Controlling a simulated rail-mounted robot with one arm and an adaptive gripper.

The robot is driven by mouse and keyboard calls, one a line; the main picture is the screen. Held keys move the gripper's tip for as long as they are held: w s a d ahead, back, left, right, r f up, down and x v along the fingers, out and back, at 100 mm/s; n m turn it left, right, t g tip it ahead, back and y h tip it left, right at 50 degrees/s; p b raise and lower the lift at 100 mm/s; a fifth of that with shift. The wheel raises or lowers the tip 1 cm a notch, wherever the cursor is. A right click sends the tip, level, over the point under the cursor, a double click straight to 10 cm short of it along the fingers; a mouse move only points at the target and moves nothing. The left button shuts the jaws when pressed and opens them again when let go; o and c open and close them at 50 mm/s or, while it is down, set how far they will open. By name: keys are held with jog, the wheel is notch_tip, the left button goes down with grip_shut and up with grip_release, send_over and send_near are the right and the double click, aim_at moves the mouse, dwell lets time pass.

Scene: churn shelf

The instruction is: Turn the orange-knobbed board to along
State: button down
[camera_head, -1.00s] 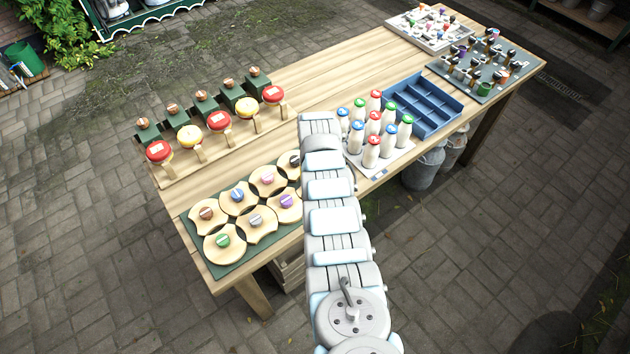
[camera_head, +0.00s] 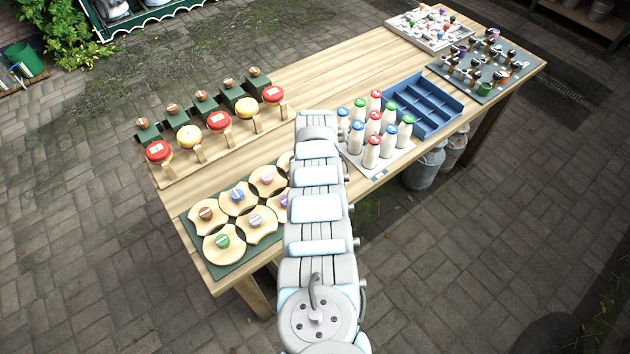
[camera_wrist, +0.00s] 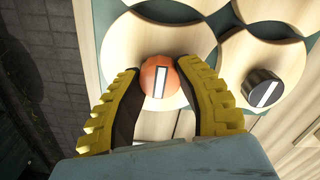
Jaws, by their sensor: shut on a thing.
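In the wrist view, the orange knob (camera_wrist: 160,79) stands on a round pale wooden board (camera_wrist: 128,50). A white bar marks the knob's top and runs nearly up and down in the picture, slightly tilted. My gripper (camera_wrist: 161,82) has its yellow-ribbed fingers on both sides of the orange knob, shut on it. In the head view my arm hides the orange-knobbed board and my gripper.
A black-knobbed board (camera_wrist: 262,88) lies close to the right in the wrist view. Other knobbed boards sit on the green mat (camera_head: 238,267). Milk bottles (camera_head: 372,152) and a blue crate (camera_head: 452,103) stand to the right. Cheeses line the back left.

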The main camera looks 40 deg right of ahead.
jog(key=shift+f, duration=0.1)
dwell(0.3)
jog(key=c, duration=0.6)
grip_release()
jog(key=shift+w+r, duration=0.1)
jog(key=shift+r, duration=0.8)
notch_tip(320, 180, up, 10)
jog(key=shift+r, duration=0.2)
